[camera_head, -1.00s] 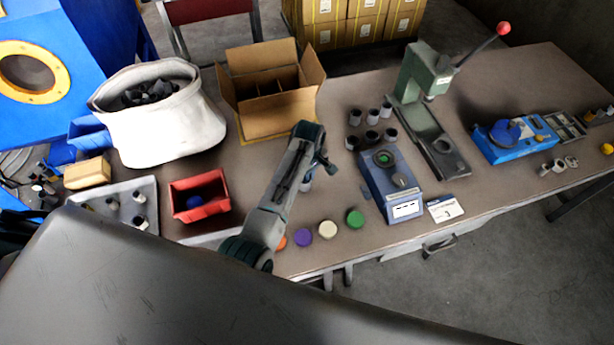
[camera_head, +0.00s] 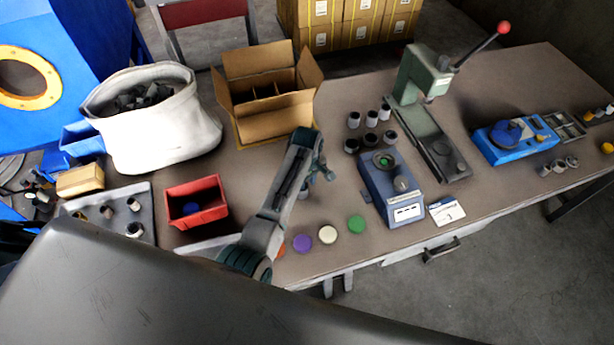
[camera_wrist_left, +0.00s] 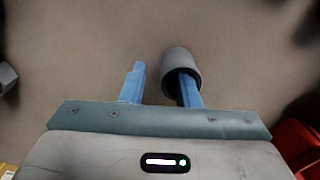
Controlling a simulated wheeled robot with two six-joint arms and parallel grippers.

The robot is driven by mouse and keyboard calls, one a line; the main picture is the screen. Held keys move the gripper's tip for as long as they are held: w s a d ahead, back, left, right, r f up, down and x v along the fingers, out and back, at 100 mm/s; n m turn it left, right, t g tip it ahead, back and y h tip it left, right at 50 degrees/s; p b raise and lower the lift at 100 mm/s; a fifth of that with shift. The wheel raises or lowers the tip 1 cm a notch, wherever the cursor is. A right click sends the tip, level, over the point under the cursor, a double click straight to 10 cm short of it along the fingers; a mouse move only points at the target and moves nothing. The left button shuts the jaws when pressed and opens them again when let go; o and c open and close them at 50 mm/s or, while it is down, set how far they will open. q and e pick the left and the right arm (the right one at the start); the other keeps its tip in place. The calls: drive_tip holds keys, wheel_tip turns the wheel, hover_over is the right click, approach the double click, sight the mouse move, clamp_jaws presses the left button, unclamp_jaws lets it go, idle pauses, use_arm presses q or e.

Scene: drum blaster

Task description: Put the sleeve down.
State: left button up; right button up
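My left gripper (camera_head: 322,172) is over the table between the cardboard box and the blue-grey gauge block. In the left wrist view its two blue fingers (camera_wrist_left: 160,85) stand apart. A grey hollow sleeve (camera_wrist_left: 178,60) is at the right finger, which overlaps its opening; I cannot tell whether the finger is inside or in front. A clear gap separates the sleeve from the left finger. In the head view the sleeve (camera_head: 304,192) is mostly hidden by the arm. My right gripper is not in view.
Several grey sleeves (camera_head: 370,119) stand behind the blue-grey gauge block (camera_head: 382,186). An open cardboard box (camera_head: 276,130) is behind the arm, and a red bin (camera_head: 208,214) is left of it. Coloured discs (camera_head: 327,234) lie near the front edge. A green press (camera_head: 412,75) stands right.

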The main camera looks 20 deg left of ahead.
use_arm(q)
drive_tip(key=shift+r, duration=0.45)
wheel_tip(320, 180, up, 11)
drive_tip(key=b, duration=0.2)
drive_tip(key=shift+r, duration=0.15)
